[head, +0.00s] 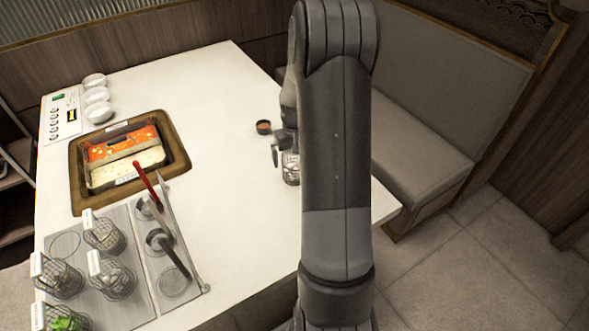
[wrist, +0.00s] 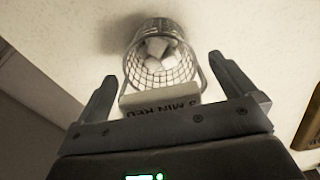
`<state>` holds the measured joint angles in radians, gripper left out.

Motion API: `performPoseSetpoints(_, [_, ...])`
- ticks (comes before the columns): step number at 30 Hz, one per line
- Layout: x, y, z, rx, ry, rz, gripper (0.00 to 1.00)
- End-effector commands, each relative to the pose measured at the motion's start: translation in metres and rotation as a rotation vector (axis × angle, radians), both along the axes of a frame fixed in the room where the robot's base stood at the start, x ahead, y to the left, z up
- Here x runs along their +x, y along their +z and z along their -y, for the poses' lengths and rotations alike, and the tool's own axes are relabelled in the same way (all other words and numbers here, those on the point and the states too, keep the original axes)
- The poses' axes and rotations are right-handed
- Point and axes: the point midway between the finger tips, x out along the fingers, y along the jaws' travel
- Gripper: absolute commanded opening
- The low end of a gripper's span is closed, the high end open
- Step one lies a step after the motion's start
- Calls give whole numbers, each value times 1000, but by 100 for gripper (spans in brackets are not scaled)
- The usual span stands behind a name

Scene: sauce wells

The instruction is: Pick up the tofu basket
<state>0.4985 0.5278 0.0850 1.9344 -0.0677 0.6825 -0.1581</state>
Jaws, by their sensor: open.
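The tofu basket (wrist: 161,66) is a round wire mesh basket with white chunks inside, seen in the wrist view. A pale tag (wrist: 160,97) with dark lettering is at its near side. My gripper (wrist: 162,70) is open, with one finger on each side of the basket and a visible gap at both fingers. In the head view the basket (head: 291,171) stands on the white table (head: 235,215), partly hidden by my arm. My gripper (head: 280,150) is right at it there, mostly hidden too.
A small dark sauce bowl (head: 264,127) sits just beyond the basket. A divided pot (head: 125,160) with red and pale broth is set into the table at left. Several wire baskets (head: 104,235) and ladles (head: 160,240) stand at the front left. The table middle is clear.

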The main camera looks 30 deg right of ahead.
Motion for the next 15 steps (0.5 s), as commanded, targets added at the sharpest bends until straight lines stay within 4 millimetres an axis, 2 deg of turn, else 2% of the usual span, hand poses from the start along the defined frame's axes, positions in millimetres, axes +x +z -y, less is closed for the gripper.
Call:
performPoseSetpoints(1, [-1,-8,0,2,-1,-3,100])
performPoseSetpoints(4, [0,-16,0,1,-1,-1,100])
performPoseSetpoints(11, [0,-19,0,0,-1,0,100])
performPoseSetpoints(15, [0,-19,0,0,-1,0,91])
